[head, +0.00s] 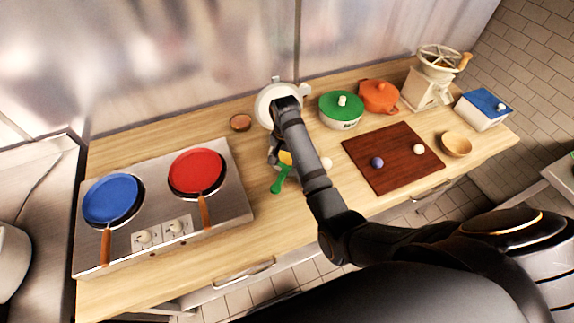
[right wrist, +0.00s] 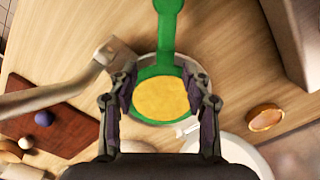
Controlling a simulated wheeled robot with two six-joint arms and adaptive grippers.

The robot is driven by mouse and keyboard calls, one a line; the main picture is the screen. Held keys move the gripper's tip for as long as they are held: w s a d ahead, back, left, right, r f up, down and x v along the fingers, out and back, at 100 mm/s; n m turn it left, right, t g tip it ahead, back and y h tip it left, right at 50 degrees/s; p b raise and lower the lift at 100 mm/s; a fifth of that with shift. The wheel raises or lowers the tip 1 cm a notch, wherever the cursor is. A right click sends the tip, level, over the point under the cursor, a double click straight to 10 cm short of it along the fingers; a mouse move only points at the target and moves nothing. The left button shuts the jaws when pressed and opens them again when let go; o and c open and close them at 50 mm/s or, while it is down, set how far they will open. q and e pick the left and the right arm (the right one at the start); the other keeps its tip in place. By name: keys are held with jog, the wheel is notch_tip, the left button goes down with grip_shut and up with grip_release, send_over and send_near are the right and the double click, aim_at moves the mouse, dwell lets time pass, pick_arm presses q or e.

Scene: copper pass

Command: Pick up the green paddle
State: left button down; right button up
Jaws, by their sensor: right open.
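The green paddle (head: 280,183) lies near the middle of the wooden counter, its handle toward the front edge. In the right wrist view its green handle (right wrist: 167,32) points up, and its round head has a yellow face (right wrist: 160,98). A grey metal rim shows around the head, with a metal handle (right wrist: 50,97) to the left. My right gripper (right wrist: 162,92) is open, with one finger on each side of the head; contact is unclear. In the head view my right gripper (head: 278,152) is partly hidden by my arm. My left gripper is not in view.
A cooktop (head: 240,205) with blue (head: 112,198) and red pans (head: 196,170) stands left. A white pot (head: 265,108) and small brown bowl (head: 240,122) are behind. Right are green (head: 341,108) and orange pots (head: 378,96), a dark board (head: 400,170) with balls, and a grinder (head: 428,88).

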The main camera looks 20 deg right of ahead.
aim_at(283, 170)
jog(key=shift+w+a+f+p, duration=0.15)
jog(key=shift+a+f+p, duration=0.05)
jog(key=shift+f+p, duration=0.4)
jog(key=f, duration=0.2)
jog(key=p, duration=0.1)
jog(key=shift+a+f, duration=0.25)
jog(key=shift+f, duration=0.8)
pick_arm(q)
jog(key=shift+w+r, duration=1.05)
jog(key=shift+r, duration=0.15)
pick_arm(e)
grip_shut()
